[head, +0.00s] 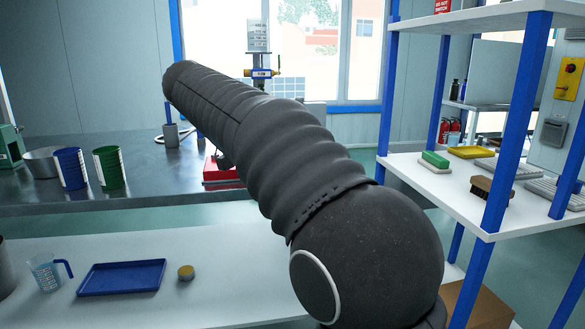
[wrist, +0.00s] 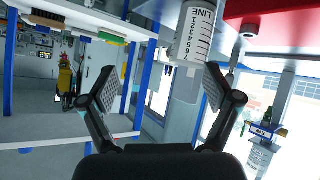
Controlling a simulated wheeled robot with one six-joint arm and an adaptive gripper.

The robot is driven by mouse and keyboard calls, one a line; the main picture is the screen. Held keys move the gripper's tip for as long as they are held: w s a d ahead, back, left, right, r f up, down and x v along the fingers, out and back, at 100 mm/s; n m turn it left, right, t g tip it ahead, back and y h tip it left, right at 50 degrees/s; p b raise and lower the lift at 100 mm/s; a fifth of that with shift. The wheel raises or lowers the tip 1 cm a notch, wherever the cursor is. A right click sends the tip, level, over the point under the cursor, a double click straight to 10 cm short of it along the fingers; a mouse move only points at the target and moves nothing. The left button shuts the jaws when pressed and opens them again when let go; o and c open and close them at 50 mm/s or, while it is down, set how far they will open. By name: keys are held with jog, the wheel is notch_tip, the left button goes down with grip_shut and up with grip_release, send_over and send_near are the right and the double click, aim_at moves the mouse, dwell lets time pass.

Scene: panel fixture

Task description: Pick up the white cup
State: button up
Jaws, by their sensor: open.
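The white cup (wrist: 195,38) shows in the wrist view at the top, right of centre. It is a white cylinder with dark scale marks and the word LINE, and its picture is upside down. Its upper end is cut by the frame edge. My gripper (wrist: 160,85) is open and empty, with one finger pad at left and one at right. The cup appears beyond the fingertips, nearer the right finger, and not between the pads. I cannot tell the exact gap. In the head view I cannot make out the cup or my gripper; my arm covers the middle.
A red object (wrist: 275,20) is beside the cup. In the head view, a blue cup (head: 71,169) and a green cup (head: 110,168) stand on the dark counter. A blue tray (head: 122,278) and a clear jug (head: 45,272) are on the front table. A shelf post (head: 515,120) is at right.

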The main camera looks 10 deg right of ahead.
jog(key=w+a+r+m+h+b, duration=0.1)
jog(key=w+a+m+h, duration=0.1)
jog(key=w+a+m, duration=0.3)
jog(key=shift+n+h, duration=0.3)
jog(key=shift+n, duration=0.2)
jog(key=b+x, duration=0.1)
jog(key=x, duration=1.1)
jog(key=shift+s+d+f+b, duration=0.15)
jog(key=shift+d+b, duration=0.1)
jog(key=shift+b, duration=0.05)
jog(key=c, duration=1.4)
jog(key=shift+r+p, duration=1.7)
jog(key=shift+r, duration=3.25)
